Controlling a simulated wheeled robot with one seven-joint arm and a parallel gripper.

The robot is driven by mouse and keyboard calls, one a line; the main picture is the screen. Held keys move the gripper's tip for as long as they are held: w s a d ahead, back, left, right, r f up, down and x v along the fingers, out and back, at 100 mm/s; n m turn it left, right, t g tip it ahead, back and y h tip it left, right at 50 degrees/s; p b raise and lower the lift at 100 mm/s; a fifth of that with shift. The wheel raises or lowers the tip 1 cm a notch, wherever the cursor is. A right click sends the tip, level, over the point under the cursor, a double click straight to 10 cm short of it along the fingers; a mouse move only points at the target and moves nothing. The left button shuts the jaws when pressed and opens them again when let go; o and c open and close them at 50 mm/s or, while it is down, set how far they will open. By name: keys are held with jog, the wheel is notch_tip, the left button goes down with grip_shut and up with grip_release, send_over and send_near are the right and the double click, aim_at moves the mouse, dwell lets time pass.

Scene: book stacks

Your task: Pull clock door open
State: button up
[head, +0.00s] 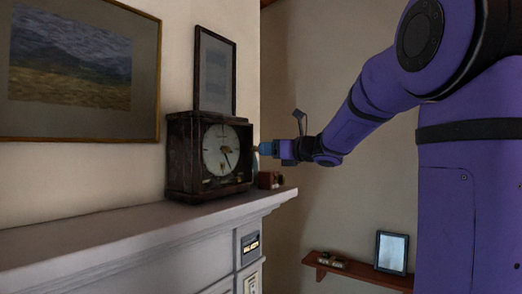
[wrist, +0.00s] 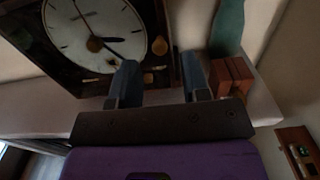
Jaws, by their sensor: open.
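A dark boxy mantel clock (head: 210,155) with a pale round dial stands upright on the mantel in the head view. Its door looks closed, though its edges are dark and hard to make out. In the wrist view the clock (wrist: 72,55) fills the upper left, with the dial, hands and a gold round part at its right. My gripper (head: 262,149) is at the clock's right side in the head view. In the wrist view my gripper (wrist: 157,75) is open, with two blue fingers near the clock's right edge. Nothing shows between the fingers; contact with the door cannot be told.
A small reddish-brown box (head: 268,180) sits on the mantel (head: 100,228) right of the clock, close below my gripper. A green object (wrist: 228,25) stands behind it. A framed picture (head: 215,72) leans behind the clock. The mantel left of the clock is clear.

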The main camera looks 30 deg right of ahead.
jog(key=shift+x, duration=1.7)
grip_shut()
